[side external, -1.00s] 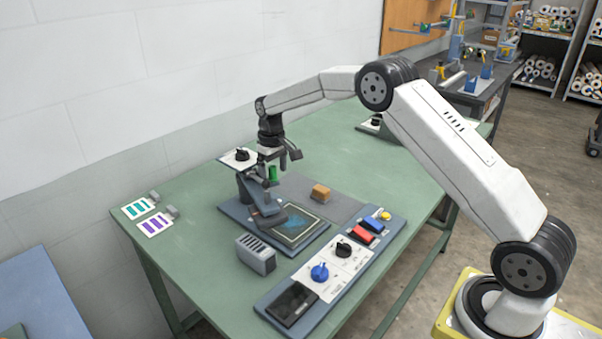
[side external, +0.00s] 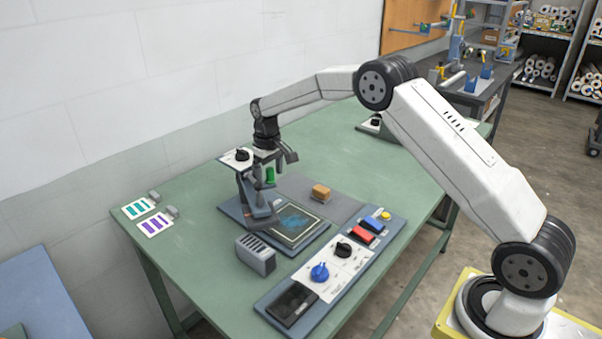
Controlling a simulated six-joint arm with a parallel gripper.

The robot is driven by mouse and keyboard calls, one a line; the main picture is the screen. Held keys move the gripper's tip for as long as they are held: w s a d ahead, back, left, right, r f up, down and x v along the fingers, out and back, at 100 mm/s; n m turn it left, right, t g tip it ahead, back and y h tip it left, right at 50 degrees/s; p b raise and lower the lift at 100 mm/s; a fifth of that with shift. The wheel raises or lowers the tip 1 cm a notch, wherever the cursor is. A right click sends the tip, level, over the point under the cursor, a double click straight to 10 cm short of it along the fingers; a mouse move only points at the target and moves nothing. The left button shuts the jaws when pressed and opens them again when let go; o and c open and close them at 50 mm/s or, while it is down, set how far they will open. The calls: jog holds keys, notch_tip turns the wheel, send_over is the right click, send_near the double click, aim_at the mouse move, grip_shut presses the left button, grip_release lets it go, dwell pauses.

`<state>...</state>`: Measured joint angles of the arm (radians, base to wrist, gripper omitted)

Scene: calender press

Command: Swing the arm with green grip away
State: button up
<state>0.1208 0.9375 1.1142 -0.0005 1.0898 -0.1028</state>
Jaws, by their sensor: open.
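The press (side external: 245,215) stands on the green table with a dark arm (side external: 259,200) that carries an upright green grip (side external: 270,175). The arm is turned toward the left side of the press base, beside a dark plate with a bluish patch (side external: 295,222). My gripper (side external: 272,165) is open above and around the top of the green grip. Whether its fingers touch the grip cannot be told.
A control panel with a blue knob (side external: 319,272), a black knob and red and blue switches lies in front. A grey slotted block (side external: 256,255) and a tan block (side external: 321,193) stand near the press. Two striped cards (side external: 155,224) lie at left.

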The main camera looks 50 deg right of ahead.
jog(key=shift+a, duration=0.4)
jog(key=shift+a, duration=0.6)
jog(key=shift+w+a, duration=0.1)
jog(key=shift+w+a, duration=0.1)
jog(key=shift+a, duration=0.45)
dwell(0.3)
jog(key=shift+w+a, duration=0.15)
jog(key=shift+a, duration=0.35)
jog(key=shift+w+a, duration=0.1)
jog(key=shift+w, duration=0.05)
